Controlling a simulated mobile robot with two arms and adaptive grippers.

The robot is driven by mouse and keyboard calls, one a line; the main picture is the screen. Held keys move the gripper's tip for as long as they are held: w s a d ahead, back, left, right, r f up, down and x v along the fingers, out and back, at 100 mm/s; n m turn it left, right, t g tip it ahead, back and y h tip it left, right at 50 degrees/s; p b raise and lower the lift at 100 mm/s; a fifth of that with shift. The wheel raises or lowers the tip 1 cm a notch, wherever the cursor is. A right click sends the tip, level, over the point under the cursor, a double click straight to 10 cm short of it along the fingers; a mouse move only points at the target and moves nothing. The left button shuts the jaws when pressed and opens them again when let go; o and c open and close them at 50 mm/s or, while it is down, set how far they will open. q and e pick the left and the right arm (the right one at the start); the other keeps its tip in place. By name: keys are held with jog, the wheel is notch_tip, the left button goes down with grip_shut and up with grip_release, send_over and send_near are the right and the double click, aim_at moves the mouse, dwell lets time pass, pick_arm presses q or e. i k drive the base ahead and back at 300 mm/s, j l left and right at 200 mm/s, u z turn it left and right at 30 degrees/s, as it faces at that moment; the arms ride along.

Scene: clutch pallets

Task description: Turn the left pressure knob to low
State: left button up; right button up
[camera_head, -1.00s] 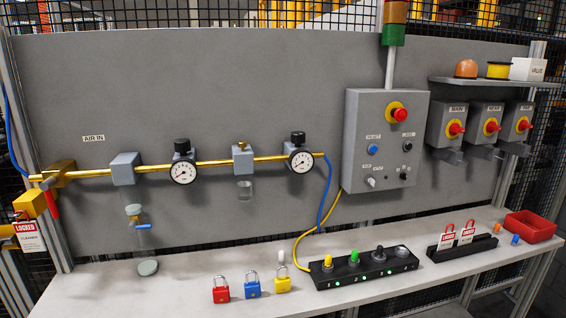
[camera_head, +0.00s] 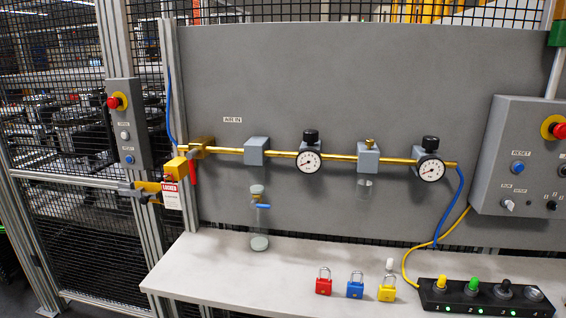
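The left pressure knob (camera_head: 311,136) is a black cap on top of the left regulator, above a round white gauge (camera_head: 308,162) on the brass air pipe (camera_head: 230,151). A second black knob (camera_head: 430,143) sits on the right regulator, above its own gauge (camera_head: 431,170). Both gauges face me; their readings are too small to tell. Neither gripper is in view, and nothing touches the knobs.
A grey bench (camera_head: 215,270) runs below the panel, with red (camera_head: 323,286), blue (camera_head: 355,289) and yellow (camera_head: 387,293) padlocks. A locked tag (camera_head: 171,195) hangs at the pipe's left end. A control box (camera_head: 520,165) is at right; mesh fencing stands left.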

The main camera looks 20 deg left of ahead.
aim_at(310, 136)
jog(key=i+l, duration=0.4)
jog(key=l, duration=0.15)
jog(key=i+l, duration=0.4)
jog(key=l, duration=0.15)
